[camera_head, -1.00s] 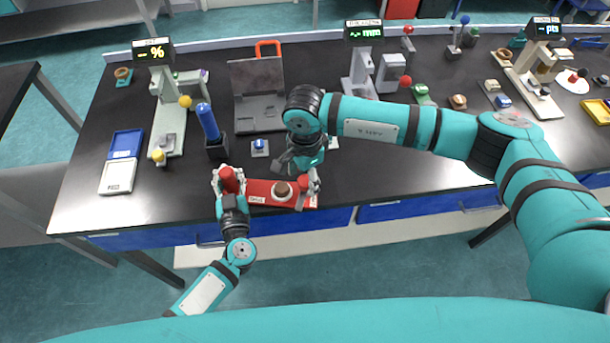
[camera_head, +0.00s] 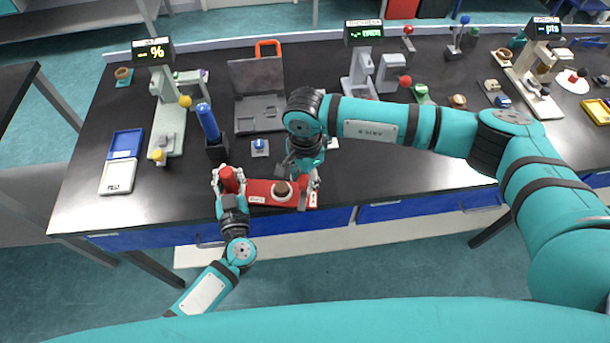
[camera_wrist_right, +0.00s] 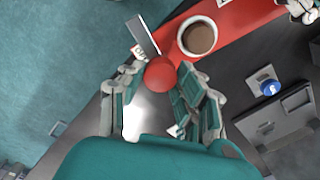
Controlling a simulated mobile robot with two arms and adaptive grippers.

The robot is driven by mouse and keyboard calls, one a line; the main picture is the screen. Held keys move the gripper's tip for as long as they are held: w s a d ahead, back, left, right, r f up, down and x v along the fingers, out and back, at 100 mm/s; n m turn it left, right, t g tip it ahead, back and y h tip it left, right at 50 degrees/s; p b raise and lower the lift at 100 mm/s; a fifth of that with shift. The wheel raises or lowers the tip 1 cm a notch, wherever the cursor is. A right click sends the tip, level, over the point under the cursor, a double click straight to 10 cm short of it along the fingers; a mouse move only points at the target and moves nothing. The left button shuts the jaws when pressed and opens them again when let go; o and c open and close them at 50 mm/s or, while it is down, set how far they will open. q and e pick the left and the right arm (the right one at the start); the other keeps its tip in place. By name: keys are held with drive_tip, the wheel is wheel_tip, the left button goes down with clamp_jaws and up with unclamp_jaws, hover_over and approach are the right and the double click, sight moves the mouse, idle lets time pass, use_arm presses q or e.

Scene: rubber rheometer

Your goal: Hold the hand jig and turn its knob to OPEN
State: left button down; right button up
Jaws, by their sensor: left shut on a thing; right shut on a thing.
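The hand jig is a red plate (camera_head: 258,192) at the table's front edge, with a red upright handle (camera_head: 228,176) at its left end. A brown disc in a pale ring (camera_head: 282,190) sits on it. My left gripper (camera_head: 229,184) is shut on the red handle. My right gripper (camera_head: 309,187) points down at the jig's right end, shut on the red knob (camera_wrist_right: 160,73), which is seen between its fingers in the right wrist view. A grey bar (camera_wrist_right: 143,36) stands beside the knob. I cannot read the labels by the knob.
A blue-handled tool in a black holder (camera_head: 217,148) stands behind the jig. A small blue-knobbed block (camera_head: 260,148) and an open grey case (camera_head: 259,112) lie further back. The table right of the jig is clear.

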sight(305, 180)
drive_tip(key=shift+n, duration=0.5)
drive_tip(key=o, duration=1.2)
drive_tip(key=shift+c, duration=0.2)
wheel_tip(305, 180, up, 12)
use_arm(q)
drive_tip(key=c, duration=1.1)
unclamp_jaws()
